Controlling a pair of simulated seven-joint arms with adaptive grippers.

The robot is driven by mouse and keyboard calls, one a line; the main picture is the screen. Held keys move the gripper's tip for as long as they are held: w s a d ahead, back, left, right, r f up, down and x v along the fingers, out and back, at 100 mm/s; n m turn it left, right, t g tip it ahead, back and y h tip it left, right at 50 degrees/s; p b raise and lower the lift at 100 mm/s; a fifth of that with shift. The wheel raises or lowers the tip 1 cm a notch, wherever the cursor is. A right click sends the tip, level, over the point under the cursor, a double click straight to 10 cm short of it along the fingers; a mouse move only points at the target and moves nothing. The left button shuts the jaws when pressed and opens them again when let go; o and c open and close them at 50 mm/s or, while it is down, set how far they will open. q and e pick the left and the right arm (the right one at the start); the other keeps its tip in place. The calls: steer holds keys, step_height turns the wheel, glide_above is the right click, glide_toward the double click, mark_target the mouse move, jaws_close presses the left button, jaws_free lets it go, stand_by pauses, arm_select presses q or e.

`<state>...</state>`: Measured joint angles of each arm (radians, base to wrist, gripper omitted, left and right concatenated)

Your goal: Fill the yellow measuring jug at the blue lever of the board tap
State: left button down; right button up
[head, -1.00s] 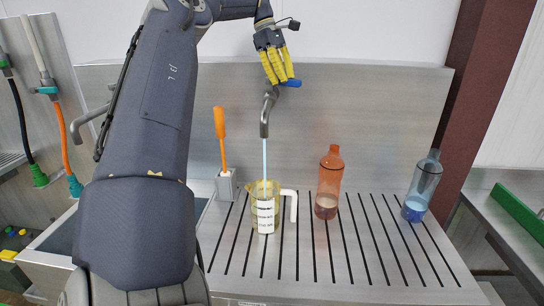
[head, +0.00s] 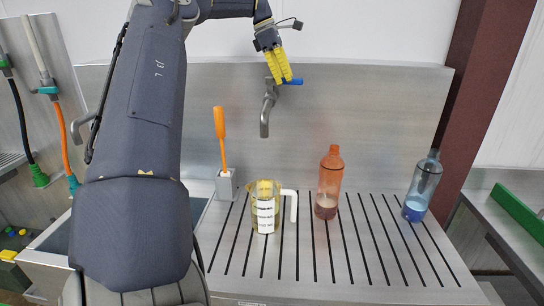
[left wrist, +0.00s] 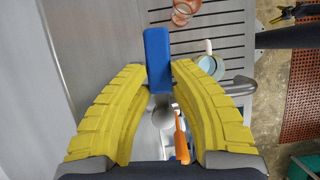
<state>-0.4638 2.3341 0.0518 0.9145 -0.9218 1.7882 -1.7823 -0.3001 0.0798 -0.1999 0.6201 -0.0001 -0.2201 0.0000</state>
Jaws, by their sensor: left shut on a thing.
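The yellow measuring jug (head: 254,208) stands upright on the slatted drainboard below the tap spout (head: 264,125). It is see-through, with a white handle on its right and a white scale label. The left wrist view shows the jug (left wrist: 209,66) from above with pale blue liquid inside; I cannot read its level. No stream runs from the spout. My left gripper (head: 287,81) is at the tap, with its yellow fingers shut on the blue lever (head: 295,82). The lever (left wrist: 157,58) also shows between the fingertips in the left wrist view. My right gripper is not in view.
An orange bottle (head: 329,184) and a blue-grey bottle (head: 422,188) stand right of the jug. An orange brush (head: 221,135) stands in a metal holder (head: 226,185) at left. The front drainboard slats are clear.

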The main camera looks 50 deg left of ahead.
arm_select(q)
steer(key=shift+w+a+n, duration=0.1)
steer(key=shift+a+n, duration=0.15)
steer(key=shift+n, duration=0.35)
steer(key=c, duration=1.1)
jaws_free()
steer(key=shift+w, duration=0.1)
steer(key=v, duration=1.2)
steer(key=shift+d, duration=0.25)
steer(key=shift+s, duration=0.2)
